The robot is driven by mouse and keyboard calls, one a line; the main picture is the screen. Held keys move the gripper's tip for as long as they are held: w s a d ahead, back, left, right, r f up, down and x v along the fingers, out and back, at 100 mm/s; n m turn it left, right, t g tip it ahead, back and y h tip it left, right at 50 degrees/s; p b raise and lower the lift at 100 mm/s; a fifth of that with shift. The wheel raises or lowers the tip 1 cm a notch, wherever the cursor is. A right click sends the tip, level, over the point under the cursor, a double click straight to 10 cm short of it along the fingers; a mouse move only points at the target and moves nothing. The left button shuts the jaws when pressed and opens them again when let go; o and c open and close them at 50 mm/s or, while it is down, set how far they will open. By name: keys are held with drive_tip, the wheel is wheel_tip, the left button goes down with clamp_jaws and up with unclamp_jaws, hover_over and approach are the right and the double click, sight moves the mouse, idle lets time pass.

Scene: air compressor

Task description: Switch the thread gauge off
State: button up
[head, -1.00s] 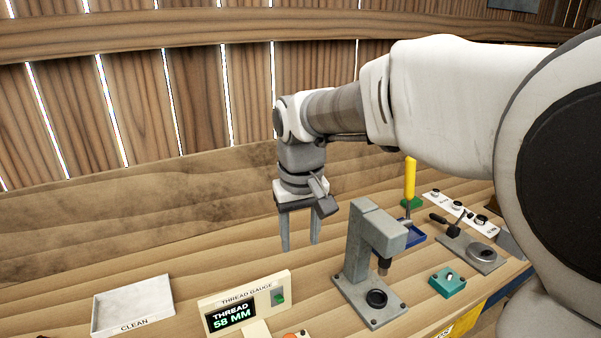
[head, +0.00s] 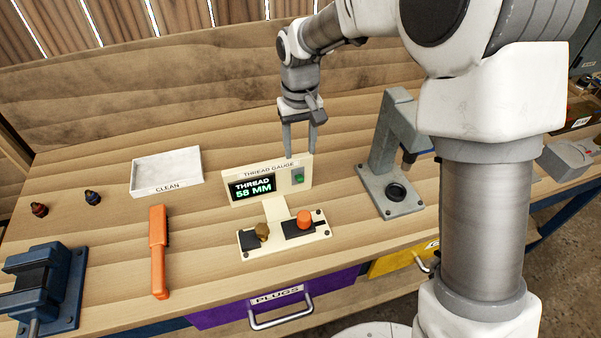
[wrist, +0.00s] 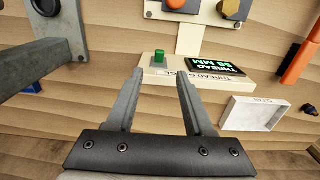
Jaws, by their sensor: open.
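The thread gauge (head: 268,180) is a cream panel with a lit display (head: 253,188) reading "THREAD 58 MM". A green switch (head: 298,174) sits at the right of its face; it also shows in the wrist view (wrist: 159,57). The gauge's base plate (head: 285,242) carries an orange knob (head: 304,218) and a brass-coloured piece (head: 262,231). My gripper (head: 299,152) is open and empty, fingers down, at the panel's top edge near the switch. In the wrist view the switch shows between the fingertips (wrist: 157,76), apparently beyond them. I cannot tell the exact gap.
A grey press (head: 390,165) stands right of the gauge. A white CLEAN tray (head: 166,172) is at the left, with an orange-handled tool (head: 158,252) in front of it. A blue vise (head: 42,290) is at the far left. Bare bench lies between tray and gauge.

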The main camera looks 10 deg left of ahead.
sight(300, 178)
wheel_tip(300, 178, down, 10)
drive_tip(key=shift+r, duration=0.15)
drive_tip(key=shift+c, duration=0.3)
clamp_jaws()
